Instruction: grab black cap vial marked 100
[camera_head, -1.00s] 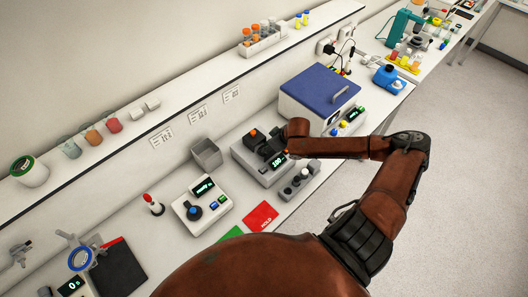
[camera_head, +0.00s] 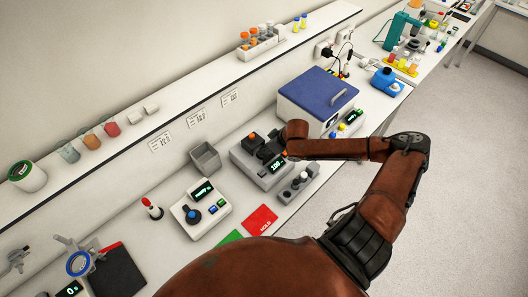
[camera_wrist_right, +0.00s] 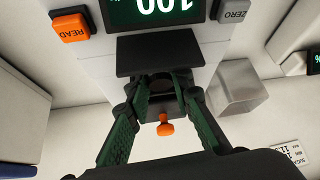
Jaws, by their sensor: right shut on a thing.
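The grey reader (camera_head: 249,168) stands on the bench with a lit display reading 100, which appears upside down in the right wrist view (camera_wrist_right: 155,12). My right gripper (camera_head: 270,152) is at the top of this reader, partly hidden by my own arm in the head view. In the right wrist view, the right gripper's green-padded fingers (camera_wrist_right: 160,92) close in on a dark, round-topped thing at the reader's opening. It appears to be the black cap vial (camera_wrist_right: 160,80); its body and any mark are hidden. My left gripper is not in view.
A blue-lidded box (camera_head: 318,92), an open grey bin (camera_head: 206,158) and a white device (camera_head: 201,212) are close by. A red HOLD card (camera_head: 261,220) lies on the bench.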

